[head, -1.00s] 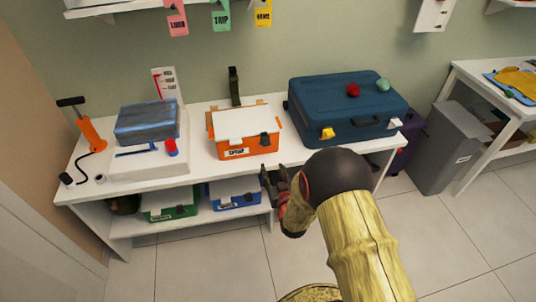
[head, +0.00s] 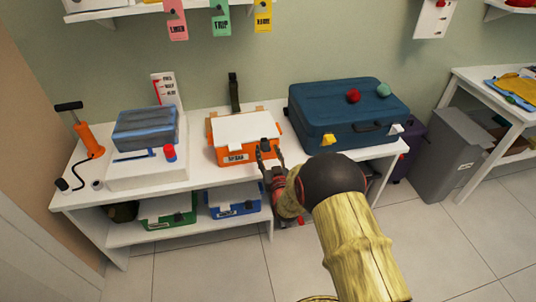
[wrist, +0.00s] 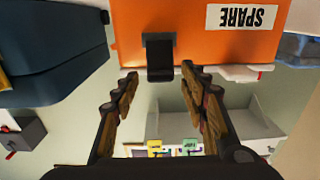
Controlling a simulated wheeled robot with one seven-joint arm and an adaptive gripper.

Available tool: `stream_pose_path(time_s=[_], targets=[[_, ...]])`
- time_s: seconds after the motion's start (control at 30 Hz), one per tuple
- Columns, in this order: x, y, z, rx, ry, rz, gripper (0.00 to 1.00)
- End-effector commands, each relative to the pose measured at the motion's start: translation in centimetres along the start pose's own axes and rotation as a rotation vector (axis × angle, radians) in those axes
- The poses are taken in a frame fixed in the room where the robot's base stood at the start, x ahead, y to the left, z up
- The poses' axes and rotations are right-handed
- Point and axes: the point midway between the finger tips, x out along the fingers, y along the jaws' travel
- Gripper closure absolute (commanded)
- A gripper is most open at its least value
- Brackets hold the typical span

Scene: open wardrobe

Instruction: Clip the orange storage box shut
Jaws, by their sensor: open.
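The orange storage box (head: 236,155) stands on the white bench with its white lid (head: 243,128) lying over its top. Its black clip (head: 265,146) is on the front face, right of the label. In the wrist view, which is upside down, the orange front (wrist: 205,42) carries the label SPARE, and the clip (wrist: 160,58) reaches to the lid's edge. I cannot tell whether the clip is latched. My gripper (head: 272,160) is open and empty just in front of the box. In the wrist view, its fingers (wrist: 159,85) are spread on either side of the clip, apart from it.
A blue suitcase (head: 345,108) stands close on the right of the box. A folded grey-blue item (head: 146,128) on a white box (head: 148,170) is at the left. Green (head: 167,210) and blue (head: 234,200) boxes sit on the shelf below. Floor in front is clear.

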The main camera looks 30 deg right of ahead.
Motion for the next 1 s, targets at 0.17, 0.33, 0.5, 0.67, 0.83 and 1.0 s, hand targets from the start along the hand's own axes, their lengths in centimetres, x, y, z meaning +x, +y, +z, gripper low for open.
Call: stream_pose_path(time_s=[0.17,0.33,0.5,0.67,0.83,1.0], targets=[[0.06,0.00,-0.06,0.000,0.000,0.000,0.56],[0.05,0.01,-0.05,0.000,0.000,0.000,0.63],[0.04,0.01,-0.04,0.000,0.000,0.000,0.73],[0.04,0.01,-0.04,0.000,0.000,0.000,0.82],[0.03,0.02,-0.03,0.000,0.000,0.000,0.91],[0.03,0.02,-0.03,0.000,0.000,0.000,1.00]])
